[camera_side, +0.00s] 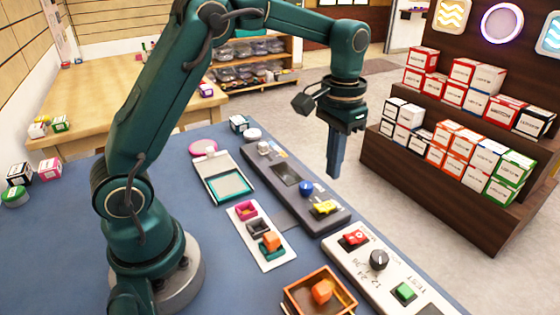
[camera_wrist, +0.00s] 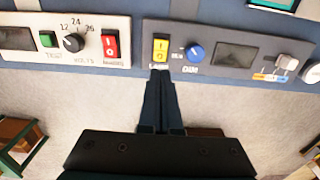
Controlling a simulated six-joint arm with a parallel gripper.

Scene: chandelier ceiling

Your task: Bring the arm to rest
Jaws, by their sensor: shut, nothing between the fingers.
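My gripper (camera_side: 335,172) points down at the end of my green arm, past the edge of the blue table (camera_side: 75,240), over the floor. Its fingers are together with nothing between them. In the wrist view my gripper (camera_wrist: 161,75) shows from behind, its tips seen just below the yellow switch (camera_wrist: 160,48) of the dark panel. I cannot tell from the picture whether the tips touch the panel; in the side view they appear apart from it.
The dark panel (camera_side: 262,178) has a blue knob (camera_side: 306,187). A white panel (camera_side: 345,262) carries a red switch, black knob and green button. An orange-rimmed tray (camera_side: 290,300) holds an orange cube (camera_side: 322,291). A brown shelf (camera_side: 480,205) with boxes stands at right.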

